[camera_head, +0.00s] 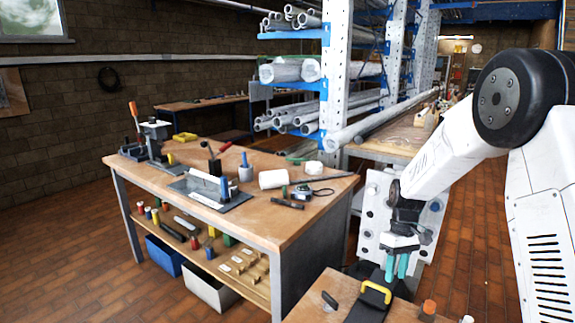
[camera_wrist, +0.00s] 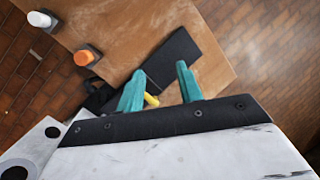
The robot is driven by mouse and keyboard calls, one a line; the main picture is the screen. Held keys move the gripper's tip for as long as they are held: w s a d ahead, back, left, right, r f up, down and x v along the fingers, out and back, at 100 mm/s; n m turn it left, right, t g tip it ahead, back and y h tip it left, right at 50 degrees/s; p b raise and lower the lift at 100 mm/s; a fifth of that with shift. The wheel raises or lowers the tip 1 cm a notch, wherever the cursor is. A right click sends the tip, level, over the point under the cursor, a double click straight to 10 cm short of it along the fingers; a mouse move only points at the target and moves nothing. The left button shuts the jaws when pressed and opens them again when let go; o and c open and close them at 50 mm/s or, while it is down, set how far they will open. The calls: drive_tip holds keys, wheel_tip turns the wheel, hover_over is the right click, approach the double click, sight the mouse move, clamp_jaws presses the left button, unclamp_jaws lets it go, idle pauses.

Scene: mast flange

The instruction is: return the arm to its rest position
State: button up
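My gripper (camera_head: 397,268) hangs from my white arm at the right of the head view, fingers pointing down. Its two teal fingers (camera_wrist: 160,85) stand apart in the wrist view, with nothing held between them. It is above or just behind the near wooden bench top (camera_head: 305,308); the exact height cannot be told. A yellow handle (camera_head: 376,291) is just in front of the fingertips in the head view. Part of it shows beyond the fingers in the wrist view (camera_wrist: 151,99), mostly hidden by the left finger.
The bench holds a dark strip (camera_wrist: 172,58), an orange knob (camera_head: 428,308) and a white knob (camera_wrist: 40,20). A white panel with round holes (camera_head: 373,208) stands behind my gripper. A cluttered workbench (camera_head: 250,215) is left, a pipe rack (camera_head: 335,75) behind.

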drive_tip(key=s+a+r+m+t, duration=0.1)
drive_tip(key=s+r, duration=0.6)
drive_tip(key=s, duration=0.4)
drive_tip(key=s+a+r+m+t, duration=0.1)
drive_tip(key=s+r+m+t, duration=0.1)
drive_tip(key=s+r, duration=0.5)
drive_tip(key=s+a+r+m+t+h, duration=0.1)
drive_tip(key=s+r, duration=0.6)
drive_tip(key=s, duration=0.9)
drive_tip(key=shift+r+m+t, duration=0.3)
drive_tip(key=shift+m+t, duration=0.2)
drive_tip(key=shift+m, duration=0.1)
